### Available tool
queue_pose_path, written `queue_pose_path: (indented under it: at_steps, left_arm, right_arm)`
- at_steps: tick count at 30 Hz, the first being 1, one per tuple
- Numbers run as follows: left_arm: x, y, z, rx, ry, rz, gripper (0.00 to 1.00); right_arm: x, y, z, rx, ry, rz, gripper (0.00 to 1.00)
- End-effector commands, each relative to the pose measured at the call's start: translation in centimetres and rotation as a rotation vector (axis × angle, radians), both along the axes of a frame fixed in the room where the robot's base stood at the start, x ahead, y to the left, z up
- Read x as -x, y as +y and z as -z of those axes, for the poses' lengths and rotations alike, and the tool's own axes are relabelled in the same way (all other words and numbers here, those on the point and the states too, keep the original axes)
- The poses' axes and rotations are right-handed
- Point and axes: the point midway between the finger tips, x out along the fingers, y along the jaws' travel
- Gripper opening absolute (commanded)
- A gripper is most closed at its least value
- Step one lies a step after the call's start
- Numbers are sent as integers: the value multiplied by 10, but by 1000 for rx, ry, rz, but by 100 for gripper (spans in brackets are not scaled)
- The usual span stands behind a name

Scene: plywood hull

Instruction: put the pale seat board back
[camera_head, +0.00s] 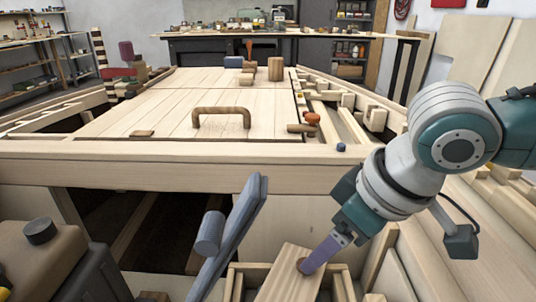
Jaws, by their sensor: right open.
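A pale wooden board (284,283) shows at the bottom centre, slanting inside a low pale wooden frame (338,284); its near end is cut off by the picture edge. A small round brown spot, a knob or a hole, is on it. My right gripper (312,260) reaches down from the right, its purple finger at the brown spot. It is open; whether it touches the board I cannot tell. My left gripper is not in view.
A pale planked deck (110,115) with a wooden handle (221,112) lies ahead behind a thick crossbeam (130,170). A blue-grey bar (232,232) stands slanted left of the board. Dark openings lie below the beam.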

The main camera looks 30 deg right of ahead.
Motion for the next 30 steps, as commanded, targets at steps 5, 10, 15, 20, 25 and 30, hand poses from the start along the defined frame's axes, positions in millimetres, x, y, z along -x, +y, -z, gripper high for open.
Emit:
queue_pose_path:
  at_steps: [5, 10, 15, 20, 25, 30]
  left_arm:
    - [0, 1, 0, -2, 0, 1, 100]
    - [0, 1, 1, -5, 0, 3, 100]
    - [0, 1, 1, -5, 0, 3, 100]
    - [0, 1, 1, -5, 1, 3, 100]
    - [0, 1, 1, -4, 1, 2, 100]
    - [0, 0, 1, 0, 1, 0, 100]
  right_arm:
    - [55, 84, 3, -67, -26, -124, 71]
    - [102, 79, -5, -24, -7, -20, 71]
    - [138, 53, -7, 45, 58, 89, 71]
    - [147, 46, -7, 67, 78, 114, 71]
    - [146, 46, -7, 66, 76, 112, 71]
    - [146, 46, -7, 65, 75, 112, 71]
